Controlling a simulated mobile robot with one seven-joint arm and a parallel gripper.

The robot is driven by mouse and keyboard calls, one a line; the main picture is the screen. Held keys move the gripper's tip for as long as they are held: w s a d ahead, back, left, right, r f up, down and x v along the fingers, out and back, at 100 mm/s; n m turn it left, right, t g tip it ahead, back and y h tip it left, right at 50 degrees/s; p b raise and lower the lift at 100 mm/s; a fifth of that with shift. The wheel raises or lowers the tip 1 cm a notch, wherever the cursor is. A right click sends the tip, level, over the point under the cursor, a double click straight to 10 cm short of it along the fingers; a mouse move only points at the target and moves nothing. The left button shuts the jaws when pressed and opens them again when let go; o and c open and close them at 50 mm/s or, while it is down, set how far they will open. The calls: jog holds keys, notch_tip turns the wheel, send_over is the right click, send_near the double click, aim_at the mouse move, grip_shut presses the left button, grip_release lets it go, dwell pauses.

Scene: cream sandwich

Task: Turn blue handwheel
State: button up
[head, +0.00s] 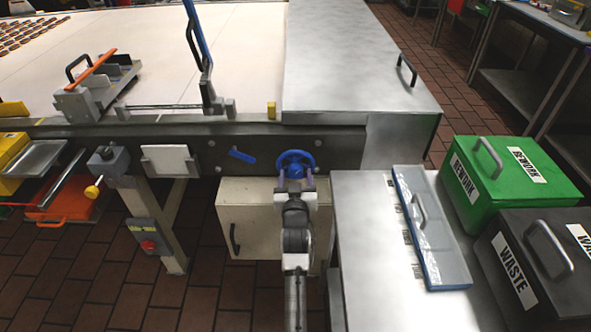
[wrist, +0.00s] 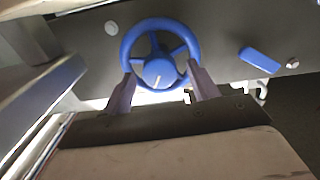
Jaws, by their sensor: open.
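The blue handwheel (head: 297,168) is mounted on the dark side rail of the conveyor. In the wrist view it shows large, with a round rim, spokes and a hub (wrist: 158,70) bearing a small pale mark. My gripper (head: 296,183) is in front of the wheel, its jaws apart. In the wrist view the two purple-grey fingers of my gripper (wrist: 160,78) lie on either side of the hub, their tips overlapping the rim. I cannot tell whether they touch it. Nothing is held between the fingers.
A blue lever (head: 242,155) sits beside the wheel on the rail. A beige cabinet (head: 262,195) is below. A steel table (head: 365,270) with a blue-edged clear lid (head: 430,230) stands close on the right, beside green rework (head: 510,170) and black waste (head: 545,255) bins.

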jog(key=shift+r, duration=0.1)
jog(key=c, duration=1)
jog(key=m, duration=0.3)
jog(key=shift+m+b, duration=0.4)
jog(key=m, duration=0.4)
jog(key=shift+m+b, duration=0.3)
jog(key=m, duration=0.3)
jog(key=shift+d, duration=0.1)
jog(key=shift+m, duration=2.1)
